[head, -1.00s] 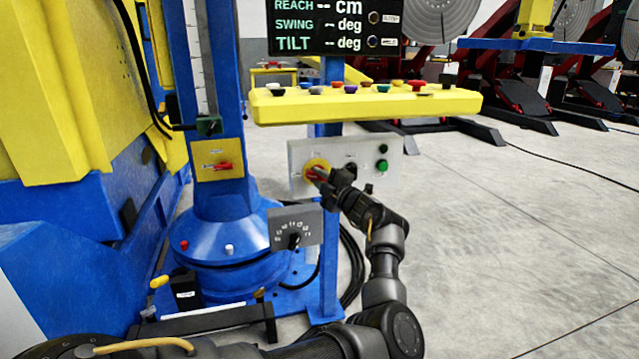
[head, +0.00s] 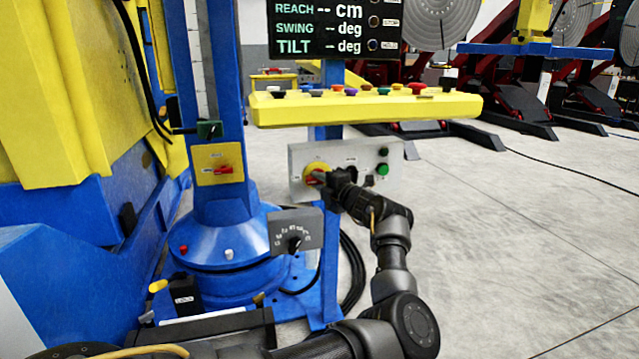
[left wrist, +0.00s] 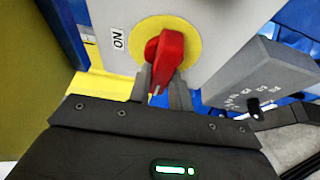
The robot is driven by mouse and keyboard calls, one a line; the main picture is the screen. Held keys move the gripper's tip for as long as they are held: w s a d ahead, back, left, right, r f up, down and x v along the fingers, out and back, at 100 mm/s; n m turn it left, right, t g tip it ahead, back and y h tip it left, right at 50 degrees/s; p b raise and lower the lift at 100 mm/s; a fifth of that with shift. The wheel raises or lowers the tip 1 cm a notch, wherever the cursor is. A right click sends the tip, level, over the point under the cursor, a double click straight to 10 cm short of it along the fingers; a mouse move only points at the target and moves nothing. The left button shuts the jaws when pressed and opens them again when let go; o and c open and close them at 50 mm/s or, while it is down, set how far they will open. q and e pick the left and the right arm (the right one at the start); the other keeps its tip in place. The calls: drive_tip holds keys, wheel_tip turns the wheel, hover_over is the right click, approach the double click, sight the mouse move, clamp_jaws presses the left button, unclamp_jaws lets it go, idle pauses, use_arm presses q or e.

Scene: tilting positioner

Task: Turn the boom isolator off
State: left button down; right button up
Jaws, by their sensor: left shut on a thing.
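A red rotary handle (head: 315,176) sits on a round yellow plate (head: 318,166) on the front of a grey control panel (head: 298,160). My left gripper (head: 326,178) is shut on this handle. In the left wrist view the two fingers (left wrist: 164,92) are on either side of the red handle (left wrist: 166,52), with an ON label (left wrist: 118,41) beside the yellow plate. The gripper partly hides the panel's lettering, and I cannot read which isolator this is. Another red handle (head: 222,170) lies about level on a square yellow plate on the blue column. My right gripper is not in view.
A yellow rail with coloured buttons (head: 365,108) overhangs the panel. Green (head: 383,169) and black buttons are right of my gripper. A grey dial box (head: 295,231) stands below left. The blue column (head: 220,110) is at left; open floor (head: 520,230) lies right.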

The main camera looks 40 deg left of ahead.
use_arm(q)
drive_tip(key=shift+f, duration=0.2)
drive_tip(key=c, duration=1.3)
unclamp_jaws()
drive_tip(key=shift+r, duration=0.1)
drive_tip(key=shift+r, duration=0.1)
